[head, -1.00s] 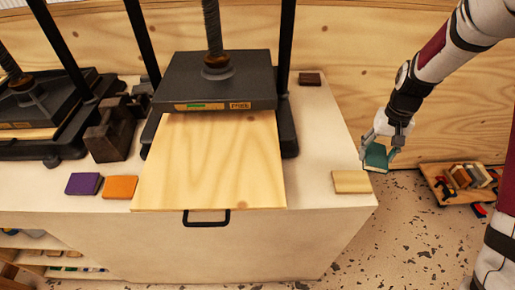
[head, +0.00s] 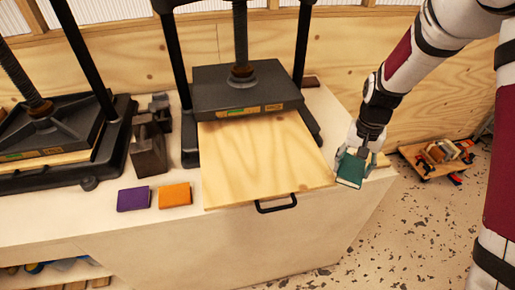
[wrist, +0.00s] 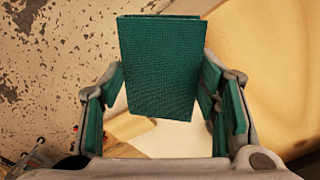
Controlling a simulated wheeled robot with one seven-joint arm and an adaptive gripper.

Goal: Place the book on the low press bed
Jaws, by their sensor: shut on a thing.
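My gripper (head: 358,152) is shut on a teal book (head: 350,171) at the right end of the white bench. In the wrist view the book (wrist: 162,68) stands between the two finger pads, its cover facing the camera. The low press bed is a pale wooden board (head: 262,160) with a black handle at its front edge, extending out from under the black press plate (head: 240,88). The held book is just right of the board's front right corner. No book lies on the board.
A purple book (head: 134,199) and an orange book (head: 174,195) lie on the bench left of the board. Dark metal blocks (head: 148,150) stand behind them. A second press (head: 50,125) is at the far left. A wooden tray with small items (head: 441,158) is on the floor at right.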

